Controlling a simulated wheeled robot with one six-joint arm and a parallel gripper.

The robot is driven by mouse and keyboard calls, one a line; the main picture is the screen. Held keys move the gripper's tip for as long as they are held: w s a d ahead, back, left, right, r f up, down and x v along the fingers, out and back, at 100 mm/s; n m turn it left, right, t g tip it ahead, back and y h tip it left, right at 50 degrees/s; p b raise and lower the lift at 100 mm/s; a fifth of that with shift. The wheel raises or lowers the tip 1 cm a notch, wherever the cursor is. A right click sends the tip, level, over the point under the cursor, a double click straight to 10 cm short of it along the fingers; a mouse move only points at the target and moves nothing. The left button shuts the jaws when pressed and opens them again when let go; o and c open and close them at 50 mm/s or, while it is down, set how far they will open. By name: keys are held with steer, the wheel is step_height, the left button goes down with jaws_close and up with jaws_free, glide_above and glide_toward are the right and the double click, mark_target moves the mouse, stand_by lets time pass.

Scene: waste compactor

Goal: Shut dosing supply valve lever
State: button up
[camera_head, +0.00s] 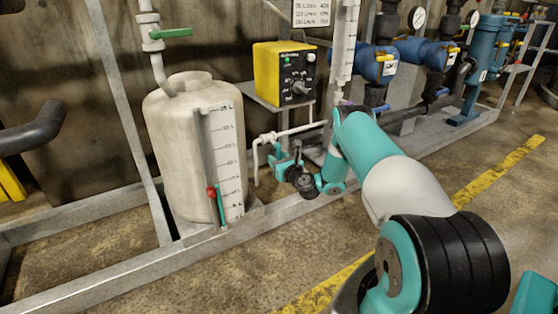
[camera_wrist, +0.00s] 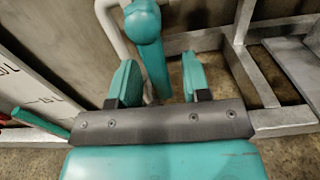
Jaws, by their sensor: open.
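In the wrist view a blue-green lever (camera_wrist: 154,62) with a rounded upper end stands beside a white pipe (camera_wrist: 108,18); it looks like the dosing supply valve lever. My gripper (camera_wrist: 160,82) is open, with one finger on each side of the lever. A gap shows at the right finger; contact at the left finger cannot be told. In the head view my gripper (camera_head: 282,160) is low beside the white dosing pipe (camera_head: 256,165), right of the tank. The lever is hard to tell from my gripper there.
The white tank (camera_head: 180,130) has a level scale and a small red-and-green valve (camera_head: 214,195) in front. Another green lever (camera_head: 172,33) is on the upper pipe. A yellow control box (camera_head: 284,75) stands above my gripper. Grey frame rails (camera_head: 130,270) run along the floor.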

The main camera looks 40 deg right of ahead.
steer(key=shift+s, duration=0.1)
steer(key=s+p, duration=0.3)
steer(key=shift+s+a+r+p, duration=0.1)
steer(key=shift+a+r+p, duration=0.2)
steer(key=shift+r, duration=0.1)
steer(key=shift+s+p, duration=0.25)
steer(key=shift+p, duration=0.55)
steer(key=s+a+p, duration=0.2)
steer(key=s+p, duration=1.1)
steer(key=p, duration=0.7)
steer(key=shift+s+a+f, duration=0.15)
steer(key=shift+f, duration=0.3)
